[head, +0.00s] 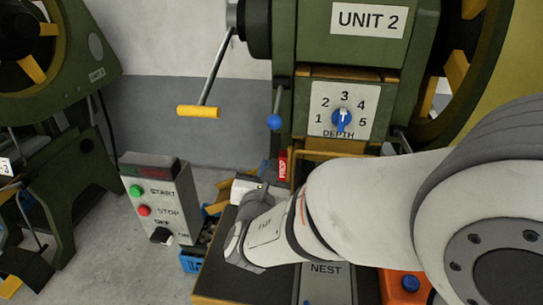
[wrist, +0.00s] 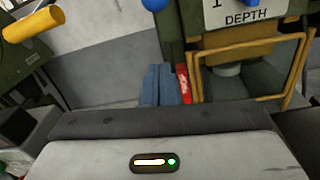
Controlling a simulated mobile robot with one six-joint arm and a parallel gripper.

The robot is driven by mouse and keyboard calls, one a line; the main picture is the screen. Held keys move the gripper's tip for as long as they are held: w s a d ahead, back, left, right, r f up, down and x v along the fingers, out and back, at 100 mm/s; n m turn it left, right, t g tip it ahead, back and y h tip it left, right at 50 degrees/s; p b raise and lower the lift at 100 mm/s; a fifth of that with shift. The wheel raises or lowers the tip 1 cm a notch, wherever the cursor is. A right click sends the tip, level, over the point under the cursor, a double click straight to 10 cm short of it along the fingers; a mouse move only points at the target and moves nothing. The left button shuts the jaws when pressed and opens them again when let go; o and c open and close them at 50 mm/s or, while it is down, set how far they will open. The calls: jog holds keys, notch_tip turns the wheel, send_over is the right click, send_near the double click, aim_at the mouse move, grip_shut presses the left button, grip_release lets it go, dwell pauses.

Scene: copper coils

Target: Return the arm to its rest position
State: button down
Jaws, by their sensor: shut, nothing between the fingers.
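My arm reaches in from the right in the head view, its white wrist (head: 262,228) above the dark bench in front of the UNIT 2 machine (head: 345,50). In the wrist view two blue-grey fingers of my gripper (wrist: 161,84) stand side by side beyond my wrist housing, closed together with nothing seen between them. They point toward the machine's lower left side, beside a red tag (wrist: 183,84).
A control box (head: 160,210) with START and STOP buttons stands left of my wrist. A crank's yellow handle (head: 198,111) and a blue ball knob (head: 275,122) stick out nearby. A yellow guard frame (wrist: 248,97), NEST plate (head: 326,285) and orange button box (head: 407,290) are close.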

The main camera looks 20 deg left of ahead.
jog(key=s+d+f+m+g+h+p, duration=0.15)
jog(key=d+m+g+h, duration=0.85)
jog(key=d+m, duration=1.3)
jog(key=s+d+f+m+g+y, duration=0.1)
jog(key=s+d+m+g+y, duration=0.3)
jog(key=s+m, duration=0.8)
jog(key=d+m+y+p, duration=0.1)
jog(key=d+y, duration=0.1)
jog(key=d, duration=0.2)
jog(key=shift+s+d+f+y, duration=0.2)
jog(key=shift+f+y, duration=0.1)
jog(key=shift+f, duration=0.05)
jog(key=c, duration=2.1)
grip_release()
jog(key=shift+c, duration=0.2)
